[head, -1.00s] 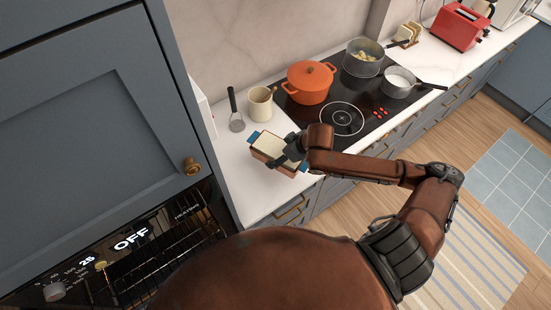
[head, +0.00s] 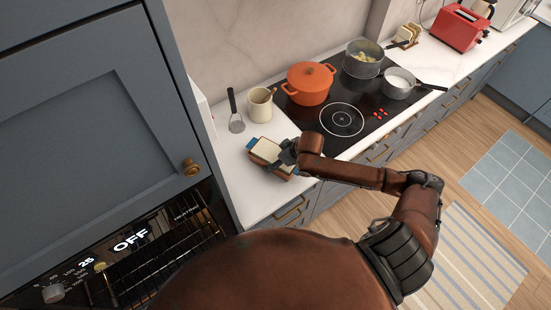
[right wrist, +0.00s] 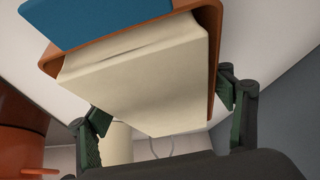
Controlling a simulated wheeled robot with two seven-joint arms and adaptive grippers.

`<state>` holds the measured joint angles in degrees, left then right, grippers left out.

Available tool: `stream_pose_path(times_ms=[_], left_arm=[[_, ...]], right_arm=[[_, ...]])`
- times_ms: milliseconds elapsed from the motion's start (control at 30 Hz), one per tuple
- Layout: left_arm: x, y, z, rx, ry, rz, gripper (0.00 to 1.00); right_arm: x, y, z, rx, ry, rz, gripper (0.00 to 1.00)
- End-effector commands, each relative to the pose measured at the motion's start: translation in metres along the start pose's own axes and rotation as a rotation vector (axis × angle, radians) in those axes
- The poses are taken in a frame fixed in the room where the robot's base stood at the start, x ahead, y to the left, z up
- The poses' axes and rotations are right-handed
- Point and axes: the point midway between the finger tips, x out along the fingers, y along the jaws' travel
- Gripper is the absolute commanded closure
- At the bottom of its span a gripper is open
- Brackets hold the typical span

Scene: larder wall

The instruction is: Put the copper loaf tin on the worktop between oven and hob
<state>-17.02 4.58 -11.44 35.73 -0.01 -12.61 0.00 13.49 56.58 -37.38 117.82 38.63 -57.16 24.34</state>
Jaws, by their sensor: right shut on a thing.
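The copper loaf tin (head: 260,160) is at the worktop (head: 240,190) between the oven and the hob. It holds a cream block (head: 268,149), and blue shows at its ends. My right gripper (head: 285,155) is shut on the tin from its right side. In the right wrist view the copper tin (right wrist: 214,45) and cream block (right wrist: 140,75) fill the middle, with the right gripper's fingers (right wrist: 163,125) on both sides. The tin's underside is hidden, so I cannot tell whether it touches the worktop. My left gripper is not in view.
The oven (head: 150,250) is at lower left and the black hob (head: 340,120) at right, with an orange pot (head: 310,85) on it. A cream mug (head: 260,104) and a dark-handled utensil (head: 235,112) are behind the tin. Worktop is free to the tin's left.

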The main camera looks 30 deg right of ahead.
Motion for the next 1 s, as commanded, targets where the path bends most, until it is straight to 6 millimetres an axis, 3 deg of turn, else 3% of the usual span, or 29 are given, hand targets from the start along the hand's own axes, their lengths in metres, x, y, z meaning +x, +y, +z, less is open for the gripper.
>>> stream_pose_path(times_ms=[100,133,300,400,733,867,1000], left_arm=[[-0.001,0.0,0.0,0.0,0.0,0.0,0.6],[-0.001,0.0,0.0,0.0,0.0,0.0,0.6],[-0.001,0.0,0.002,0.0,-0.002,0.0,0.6],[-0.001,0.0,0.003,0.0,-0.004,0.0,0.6],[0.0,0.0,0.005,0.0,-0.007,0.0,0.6],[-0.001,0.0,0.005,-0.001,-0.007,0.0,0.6],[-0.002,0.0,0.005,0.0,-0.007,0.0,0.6]], right_arm=[[0.001,0.0,-0.001,0.0,0.004,0.001,0.72],[0.002,0.0,0.001,0.0,0.0,0.001,0.25],[0.002,0.0,0.001,0.0,0.0,0.001,0.13],[0.001,0.0,0.001,0.0,0.0,0.001,0.07],[-0.001,0.0,-0.001,-0.001,0.0,0.001,0.07],[-0.017,0.002,0.0,-0.002,0.0,0.003,0.07],[-0.046,0.002,0.0,-0.002,0.0,0.003,0.07]])
